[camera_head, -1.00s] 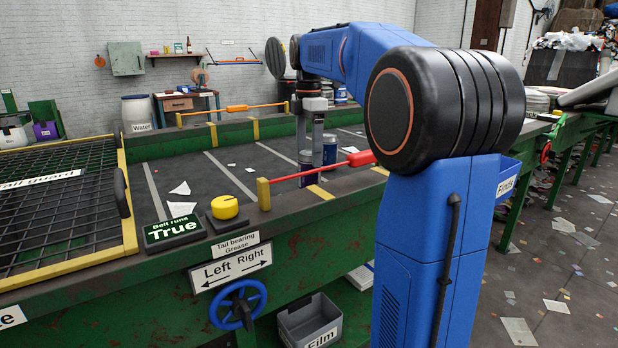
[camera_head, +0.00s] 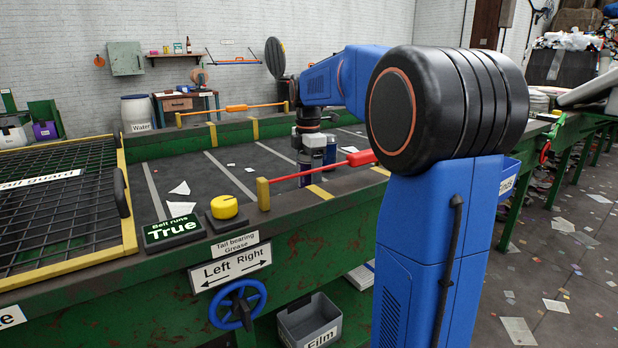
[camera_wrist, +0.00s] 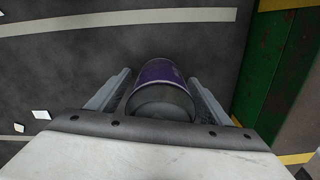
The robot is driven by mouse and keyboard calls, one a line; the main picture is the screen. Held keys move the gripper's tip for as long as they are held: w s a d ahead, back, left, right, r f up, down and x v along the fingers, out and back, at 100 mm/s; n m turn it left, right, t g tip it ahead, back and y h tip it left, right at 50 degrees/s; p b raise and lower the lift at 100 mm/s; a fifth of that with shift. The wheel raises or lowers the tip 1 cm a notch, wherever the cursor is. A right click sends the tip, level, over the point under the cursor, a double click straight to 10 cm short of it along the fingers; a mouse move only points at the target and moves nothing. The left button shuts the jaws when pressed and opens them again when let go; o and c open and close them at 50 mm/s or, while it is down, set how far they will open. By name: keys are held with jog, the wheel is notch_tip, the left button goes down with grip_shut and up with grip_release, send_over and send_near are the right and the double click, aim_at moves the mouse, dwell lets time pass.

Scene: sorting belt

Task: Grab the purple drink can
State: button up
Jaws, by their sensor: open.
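The purple drink can (camera_wrist: 160,72) stands between the two fingers of my gripper (camera_wrist: 160,82) in the wrist view. Its purple side shows above a grey end. The fingers are open, one on each side of it, with a narrow gap visible.
The dark belt (camera_head: 240,165) has pale stripes and scraps of paper. A red-handled bar (camera_head: 330,167) runs along its near side. A green side wall (camera_wrist: 265,65) lies right of the can in the wrist view. A yellow button (camera_head: 224,206) sits on the near frame.

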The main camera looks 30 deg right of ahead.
jog(key=c, duration=1.1)
